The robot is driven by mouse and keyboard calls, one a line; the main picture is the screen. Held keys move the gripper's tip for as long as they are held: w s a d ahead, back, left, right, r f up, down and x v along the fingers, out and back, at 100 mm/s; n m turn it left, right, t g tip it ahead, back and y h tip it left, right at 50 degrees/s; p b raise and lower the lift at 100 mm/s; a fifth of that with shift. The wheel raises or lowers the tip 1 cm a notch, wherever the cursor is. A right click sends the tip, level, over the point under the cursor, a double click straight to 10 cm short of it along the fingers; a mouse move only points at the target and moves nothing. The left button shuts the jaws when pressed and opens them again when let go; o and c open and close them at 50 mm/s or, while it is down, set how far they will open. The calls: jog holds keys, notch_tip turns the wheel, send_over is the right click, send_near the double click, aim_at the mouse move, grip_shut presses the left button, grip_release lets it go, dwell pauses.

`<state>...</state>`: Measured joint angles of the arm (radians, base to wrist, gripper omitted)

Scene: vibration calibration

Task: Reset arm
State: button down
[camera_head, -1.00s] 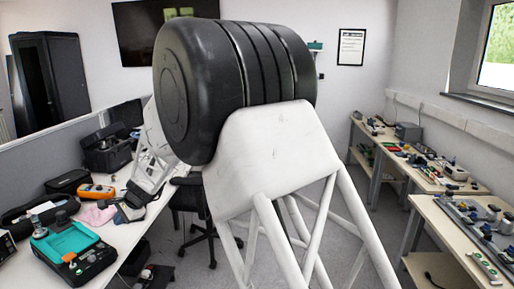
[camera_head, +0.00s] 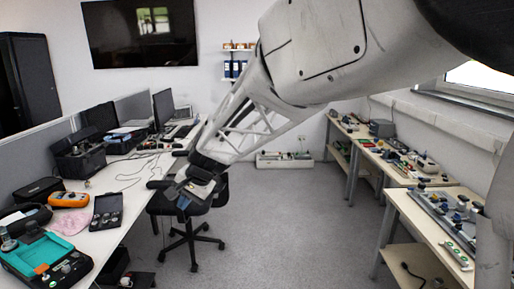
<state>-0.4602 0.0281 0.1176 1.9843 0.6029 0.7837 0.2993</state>
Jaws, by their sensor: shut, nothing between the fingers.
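My arm crosses the view from the upper right and reaches down to the left. My gripper (camera_head: 182,200) is at its end, in front of the black office chair (camera_head: 196,225) and just right of the left desk's edge in the picture. The fingers look closed together and nothing is held. The fingertips are small and dark here, so fine detail is hard to see.
The left desk (camera_head: 125,183) holds a teal device (camera_head: 45,258), an orange meter (camera_head: 68,200), a pink cloth (camera_head: 71,222) and an open black case (camera_head: 107,211). Benches with equipment (camera_head: 425,200) line the right. The grey floor (camera_head: 290,225) between is clear.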

jog(key=s+d+r+h, duration=0.1)
jog(key=s+d, duration=0.2)
jog(key=d, duration=0.3)
jog(key=s+d+r, duration=0.2)
jog(key=s+d, duration=0.1)
jog(key=d, duration=0.3)
jog(key=s+d+f+n+h, duration=0.1)
jog(key=s+d+h, duration=0.1)
jog(key=s+d, duration=1)
jog(key=s+d+f+n+t+h, duration=0.1)
jog(key=s+d+f+h, duration=0.1)
jog(key=s+d, duration=1.1)
jog(key=shift+s+d+f+t+h, duration=0.15)
jog(key=shift+d+f+t+h, duration=0.15)
jog(key=shift+d+h, duration=0.35)
jog(key=c, duration=1.8)
grip_release()
jog(key=shift+c, duration=0.2)
